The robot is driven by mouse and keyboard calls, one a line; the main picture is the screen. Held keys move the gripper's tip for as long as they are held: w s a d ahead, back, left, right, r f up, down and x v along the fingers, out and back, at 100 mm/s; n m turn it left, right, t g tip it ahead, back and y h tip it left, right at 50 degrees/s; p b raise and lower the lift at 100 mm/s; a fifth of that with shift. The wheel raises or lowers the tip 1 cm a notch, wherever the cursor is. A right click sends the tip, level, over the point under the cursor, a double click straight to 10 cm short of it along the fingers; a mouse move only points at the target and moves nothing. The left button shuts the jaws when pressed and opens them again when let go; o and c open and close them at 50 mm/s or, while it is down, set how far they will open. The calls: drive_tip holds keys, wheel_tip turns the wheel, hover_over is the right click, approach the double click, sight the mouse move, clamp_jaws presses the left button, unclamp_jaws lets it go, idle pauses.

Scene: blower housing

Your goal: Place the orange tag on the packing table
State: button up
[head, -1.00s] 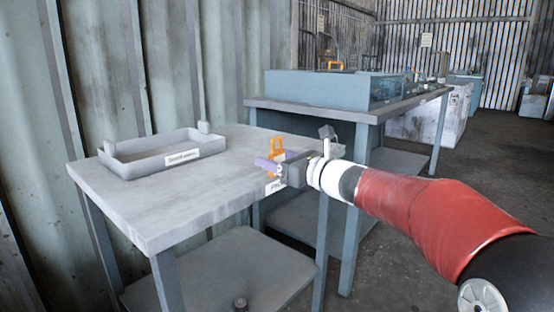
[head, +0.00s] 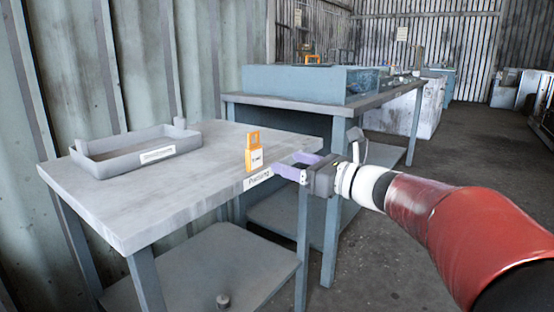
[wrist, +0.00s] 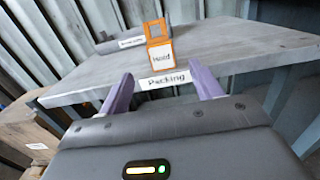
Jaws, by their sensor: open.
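The orange tag (head: 254,152) stands upright on the packing table (head: 130,205), near its right front edge. It has a square hole at the top and a white label that reads "Hold" in the wrist view (wrist: 159,48). My gripper (head: 290,166) is open and empty, just off the table's edge to the right of the tag. In the wrist view its two purple fingers (wrist: 160,88) are spread, with the tag beyond them and apart from both. A white "Packing" label (head: 257,179) is on the table's edge below the tag.
A grey tray (head: 135,152) with a white label sits at the table's far left. The table top between tray and tag is clear. A second blue-grey bench (head: 305,100) with a large box stands behind; another orange tag (head: 312,59) is on it. A lower shelf (head: 215,268) is under the table.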

drive_tip(key=shift+s+d, duration=0.3)
drive_tip(key=shift+d, duration=0.05)
